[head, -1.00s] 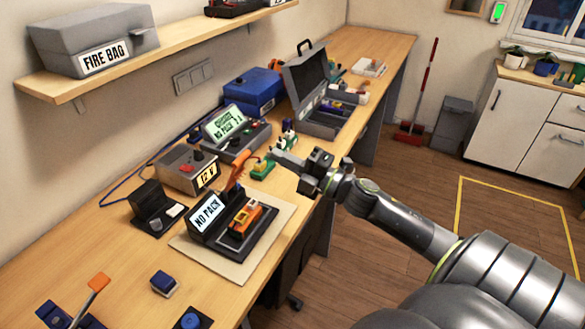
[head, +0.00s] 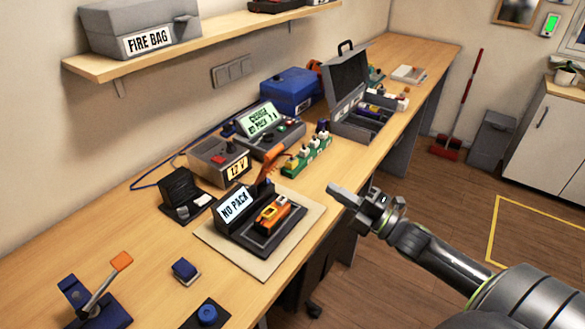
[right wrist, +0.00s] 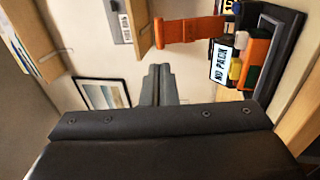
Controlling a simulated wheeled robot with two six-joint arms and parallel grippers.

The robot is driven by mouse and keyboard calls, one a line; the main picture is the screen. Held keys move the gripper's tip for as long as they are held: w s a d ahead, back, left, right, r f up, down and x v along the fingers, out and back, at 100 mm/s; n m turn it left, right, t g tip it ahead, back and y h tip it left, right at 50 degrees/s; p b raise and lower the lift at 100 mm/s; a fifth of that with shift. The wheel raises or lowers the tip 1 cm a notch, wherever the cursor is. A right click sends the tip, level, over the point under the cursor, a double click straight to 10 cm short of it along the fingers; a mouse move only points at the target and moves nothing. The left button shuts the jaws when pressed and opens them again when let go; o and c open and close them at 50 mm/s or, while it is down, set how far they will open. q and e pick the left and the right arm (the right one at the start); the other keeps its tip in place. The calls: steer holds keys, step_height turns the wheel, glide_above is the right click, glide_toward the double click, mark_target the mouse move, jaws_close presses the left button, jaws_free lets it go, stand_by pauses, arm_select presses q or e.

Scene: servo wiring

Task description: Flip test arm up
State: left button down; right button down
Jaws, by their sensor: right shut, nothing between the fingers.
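The orange test arm (head: 270,166) stands raised and tilted at the back of the black tester, whose sign (head: 235,205) reads "NO PACK". An orange and yellow unit (head: 272,213) lies on the tester's base. In the right wrist view the orange arm (right wrist: 190,29) sticks out from the tester, beside its sign (right wrist: 220,64). My right gripper (head: 338,191) is shut and empty, apart from the arm, to the right of the tester near the table's front edge. Its closed fingers (right wrist: 158,84) show in the right wrist view. My left gripper is not in view.
An orange-tipped lever (head: 104,280) and a blue button (head: 207,314) are at front left. An open grey case (head: 362,100) stands farther back.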

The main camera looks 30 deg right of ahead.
glide_toward(277, 154)
steer(key=p+x, duration=0.5)
steer(key=shift+w+r, duration=0.2)
steer(key=shift+w, duration=0.1)
steer(key=shift+w+a+p, duration=0.3)
steer(key=shift+w+p, duration=0.2)
steer(key=shift+w, duration=0.05)
